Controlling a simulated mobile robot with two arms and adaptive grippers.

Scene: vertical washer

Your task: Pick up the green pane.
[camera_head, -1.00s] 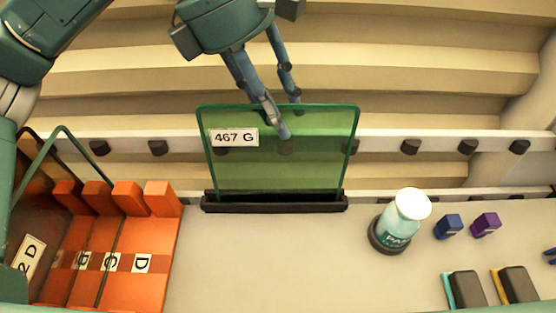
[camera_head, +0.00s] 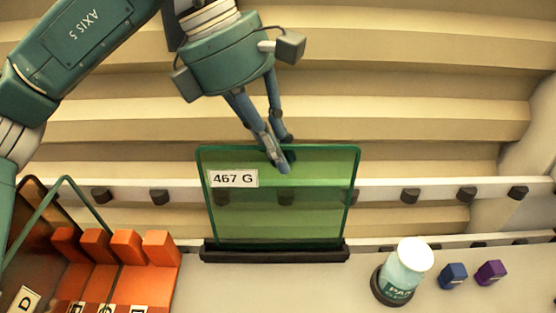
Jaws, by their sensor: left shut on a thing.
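The green pane (camera_head: 290,215) is a clear green sheet with a darker green frame and a white label reading "467 G" at its upper left. It stands upright with its lower edge at a black holder (camera_head: 274,256) on the pale worktop. My left gripper (camera_head: 281,160) comes down from above and is shut on the top edge of the pane, near its middle. One finger is in front of the pane; the other is partly behind. I cannot tell whether the pane's lower edge is still inside the holder. My right gripper is not in view.
An orange rack (camera_head: 122,265) with lettered slots stands at the left, with an amber pane (camera_head: 30,245) beside it. A white-capped bottle (camera_head: 405,272) stands in a black base at the right. A blue block (camera_head: 453,276) and a purple block (camera_head: 490,272) lie beyond it.

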